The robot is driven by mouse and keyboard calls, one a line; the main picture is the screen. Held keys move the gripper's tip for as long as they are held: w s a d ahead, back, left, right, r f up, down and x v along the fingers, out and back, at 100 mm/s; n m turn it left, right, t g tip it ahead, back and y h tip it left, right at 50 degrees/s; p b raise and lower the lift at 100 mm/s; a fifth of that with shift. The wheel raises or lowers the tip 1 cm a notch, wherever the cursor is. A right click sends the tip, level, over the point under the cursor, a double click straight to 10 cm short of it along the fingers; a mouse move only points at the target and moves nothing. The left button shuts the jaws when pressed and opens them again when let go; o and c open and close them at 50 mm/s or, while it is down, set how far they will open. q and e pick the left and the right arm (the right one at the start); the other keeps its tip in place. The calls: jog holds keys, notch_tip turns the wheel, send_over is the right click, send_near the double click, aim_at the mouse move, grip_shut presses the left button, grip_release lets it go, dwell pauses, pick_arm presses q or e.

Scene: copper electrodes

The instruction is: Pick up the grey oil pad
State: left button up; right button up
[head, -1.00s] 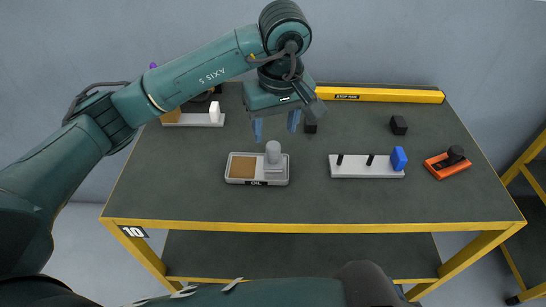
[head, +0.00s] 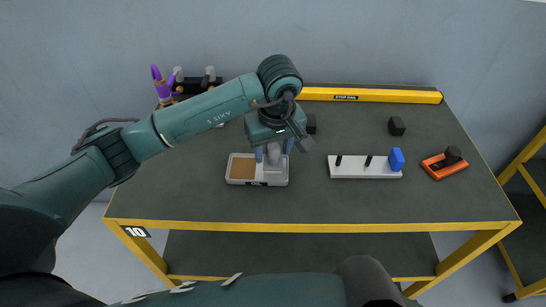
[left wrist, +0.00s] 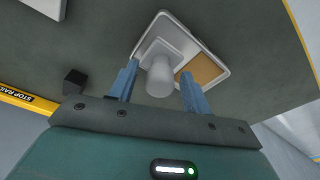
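The grey oil pad (head: 273,156) has an upright cylindrical knob and sits at the right end of a pale tray labelled OIL (head: 256,183). In the left wrist view the pad (left wrist: 160,76) is a square base with the round knob on top. My left gripper (head: 273,153) is open above the pad. Its blue fingers (left wrist: 157,85) stand on either side of the knob, with gaps visible in the left wrist view. My right gripper cannot be made out; only part of an arm shows at the bottom of the head view.
A brown pad (head: 242,168) fills the tray's left part. To the right are a white block with black pegs and a blue piece (head: 365,166), an orange tool (head: 445,163) and a black block (head: 396,126). A yellow stop rail (head: 370,95) lines the back.

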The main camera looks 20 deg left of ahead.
aim_at(273, 146)
pick_arm(q)
jog(key=c, duration=1)
jog(key=shift+r, duration=0.1)
notch_tip(273, 146, up, 10)
jog(key=shift+f+b, duration=0.1)
jog(key=shift+b, duration=0.4)
jog(key=o, duration=0.4)
jog(key=shift+c, duration=1.3)
